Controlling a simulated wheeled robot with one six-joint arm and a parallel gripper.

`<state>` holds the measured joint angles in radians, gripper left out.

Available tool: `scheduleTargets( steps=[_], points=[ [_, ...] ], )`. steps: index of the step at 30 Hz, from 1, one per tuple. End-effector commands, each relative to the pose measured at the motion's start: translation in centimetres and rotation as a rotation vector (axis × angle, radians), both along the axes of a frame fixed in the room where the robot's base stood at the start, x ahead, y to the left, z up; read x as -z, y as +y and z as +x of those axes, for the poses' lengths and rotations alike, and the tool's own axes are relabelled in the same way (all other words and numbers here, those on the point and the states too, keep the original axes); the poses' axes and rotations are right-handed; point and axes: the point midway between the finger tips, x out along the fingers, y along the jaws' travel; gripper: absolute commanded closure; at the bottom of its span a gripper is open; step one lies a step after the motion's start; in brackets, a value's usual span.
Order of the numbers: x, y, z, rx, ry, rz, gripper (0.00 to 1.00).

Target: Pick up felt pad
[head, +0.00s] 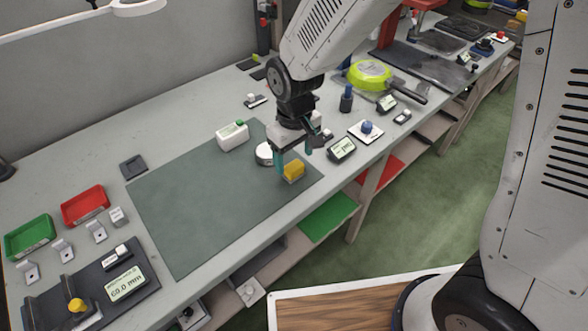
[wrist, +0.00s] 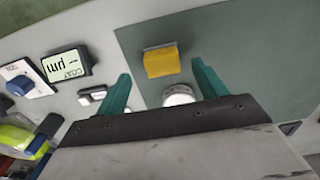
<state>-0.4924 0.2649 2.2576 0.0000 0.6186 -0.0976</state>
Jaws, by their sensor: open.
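The felt pad appears to be the small yellow block (head: 293,171) with a thin grey layer along one side. It lies on the grey-green mat (head: 190,215), near the mat's right corner. In the wrist view the yellow block (wrist: 161,62) shows whole, beyond and between the fingertips. My gripper (head: 294,156) is open, with its green fingers pointing down just over the block. In the wrist view my gripper (wrist: 161,74) has nothing between its fingers. I see no contact with the block.
A round white-topped tin (head: 265,154) stands close left of the block; it also shows in the wrist view (wrist: 178,96). A small display (head: 342,149) and a blue-knobbed device (head: 366,130) sit to the right. The mat's left part is clear.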

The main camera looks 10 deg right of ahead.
Motion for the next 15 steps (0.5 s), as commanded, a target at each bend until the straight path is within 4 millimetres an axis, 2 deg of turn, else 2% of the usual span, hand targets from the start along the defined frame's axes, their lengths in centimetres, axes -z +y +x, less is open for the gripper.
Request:
scheduleTargets(
  steps=[6,15],
  points=[
    [3.1,0.2,-0.4,0.001,0.003,-0.002,0.29],
    [3.7,0.2,-0.4,0.001,0.0,0.0,0.29]
  ],
)
